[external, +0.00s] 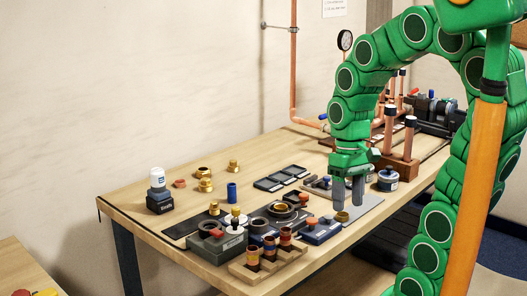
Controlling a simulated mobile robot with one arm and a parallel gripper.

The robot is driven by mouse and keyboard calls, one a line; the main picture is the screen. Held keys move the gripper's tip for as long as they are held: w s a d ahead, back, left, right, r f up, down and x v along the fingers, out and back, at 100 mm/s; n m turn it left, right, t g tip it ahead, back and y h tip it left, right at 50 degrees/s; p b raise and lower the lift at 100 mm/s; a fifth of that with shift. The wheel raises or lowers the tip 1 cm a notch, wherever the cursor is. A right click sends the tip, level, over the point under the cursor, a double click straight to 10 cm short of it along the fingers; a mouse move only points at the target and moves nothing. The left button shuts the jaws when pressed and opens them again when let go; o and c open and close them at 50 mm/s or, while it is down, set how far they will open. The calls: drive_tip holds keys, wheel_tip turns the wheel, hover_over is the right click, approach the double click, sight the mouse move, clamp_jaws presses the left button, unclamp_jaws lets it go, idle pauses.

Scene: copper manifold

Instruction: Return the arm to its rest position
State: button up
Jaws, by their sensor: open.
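My green arm arches over the right part of the wooden workbench (140,203) in the external view. My gripper (348,206) points down with its two grey fingers apart, low over a grey plate (368,209). It is open, and I see nothing held between the fingers. A small brass ring (342,216) lies just below and in front of the fingertips. Whether the fingertips touch the plate is hard to tell.
A wooden rack (252,270) with several fittings stands at the front edge. Dark blocks and brass parts crowd the bench's middle. Copper posts (388,130) stand behind my gripper. A white-capped bottle (158,178) stands at the left. The bench's left end has free room.

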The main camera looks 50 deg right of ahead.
drive_tip(key=s+a+r+n+h, duration=0.1)
drive_tip(key=s+r, duration=0.1)
drive_tip(key=s, duration=0.6)
drive_tip(key=shift+a+n, duration=0.15)
drive_tip(key=shift+n, duration=0.25)
idle(0.5)
